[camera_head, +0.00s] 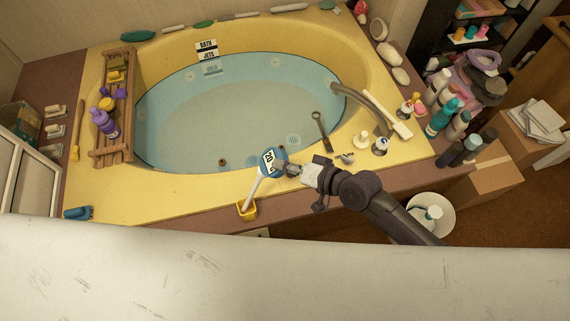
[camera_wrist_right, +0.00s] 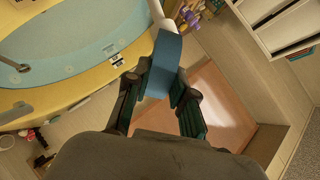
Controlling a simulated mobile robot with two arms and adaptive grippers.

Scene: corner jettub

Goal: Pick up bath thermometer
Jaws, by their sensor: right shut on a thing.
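The bath thermometer has a blue head (camera_head: 270,160) with a white label reading "20" and a long white stem. It stands tilted, and its lower end meets a small yellow cup (camera_head: 248,211) on the tub's front rim. I cannot tell how deep the stem sits in the cup. My right gripper (camera_head: 290,170) is shut on the blue head from the right. In the right wrist view the gripper (camera_wrist_right: 158,88) has the blue head (camera_wrist_right: 165,55) between its fingers, with the white stem above. My left gripper is not in view.
The yellow tub (camera_head: 180,185) holds blue water behind the gripper. A wooden rack (camera_head: 108,150) with bottles lies across its left side. A wrench-like tool (camera_head: 322,132), taps (camera_head: 362,140) and several bottles (camera_head: 447,112) stand to the right. A white bucket (camera_head: 432,213) is on the floor.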

